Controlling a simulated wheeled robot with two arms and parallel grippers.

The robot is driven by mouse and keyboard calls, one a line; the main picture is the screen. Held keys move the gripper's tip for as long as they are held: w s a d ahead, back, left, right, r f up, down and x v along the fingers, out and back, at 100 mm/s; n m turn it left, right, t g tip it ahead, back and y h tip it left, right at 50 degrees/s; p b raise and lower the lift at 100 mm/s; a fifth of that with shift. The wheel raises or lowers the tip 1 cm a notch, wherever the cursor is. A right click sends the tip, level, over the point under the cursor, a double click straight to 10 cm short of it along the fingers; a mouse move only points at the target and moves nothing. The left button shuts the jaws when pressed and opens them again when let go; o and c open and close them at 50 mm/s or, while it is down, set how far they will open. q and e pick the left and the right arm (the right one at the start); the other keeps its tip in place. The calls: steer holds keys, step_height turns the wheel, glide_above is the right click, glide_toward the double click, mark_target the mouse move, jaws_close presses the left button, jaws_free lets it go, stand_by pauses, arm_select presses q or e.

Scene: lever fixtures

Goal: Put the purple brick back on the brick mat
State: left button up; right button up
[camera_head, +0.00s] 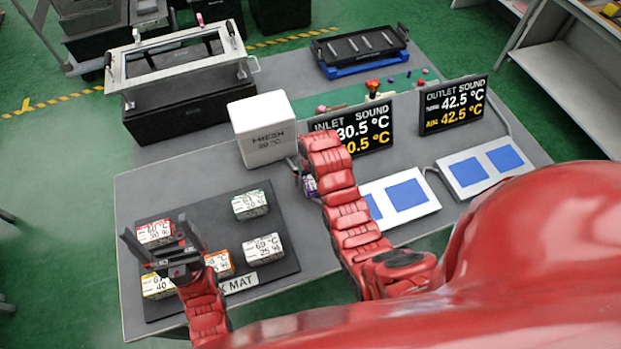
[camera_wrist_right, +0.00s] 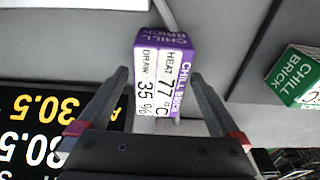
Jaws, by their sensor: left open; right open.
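The purple brick (camera_wrist_right: 163,75), with a white label reading "HEAT 77 °C", stands on the grey table in the right wrist view. In the head view only a sliver of the purple brick (camera_head: 311,186) shows beside my right arm. My right gripper (camera_wrist_right: 160,85) is open, its fingers pointing at the brick from either side; I cannot tell whether they touch it. In the head view my right gripper (camera_head: 299,176) is mostly hidden. The black brick mat (camera_head: 284,252) lies at the left of the table. My left gripper (camera_head: 160,247) is open and empty above it.
The mat holds red (camera_head: 154,233), green (camera_head: 250,204), white (camera_head: 263,247), orange (camera_head: 219,263) and yellow (camera_head: 157,286) labelled bricks. A white box (camera_head: 264,130) stands behind the purple brick. An inlet sign (camera_head: 365,127) and a white pad with blue squares (camera_head: 405,195) are close right.

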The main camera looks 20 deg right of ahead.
steer(key=shift+s, duration=0.1)
steer(key=shift+w+f+b, duration=0.25)
steer(key=shift+f+b, duration=0.05)
steer(key=shift+f, duration=0.05)
steer(key=shift+s, duration=0.1)
jaws_close()
stand_by(0.6)
steer(key=shift+r, duration=0.1)
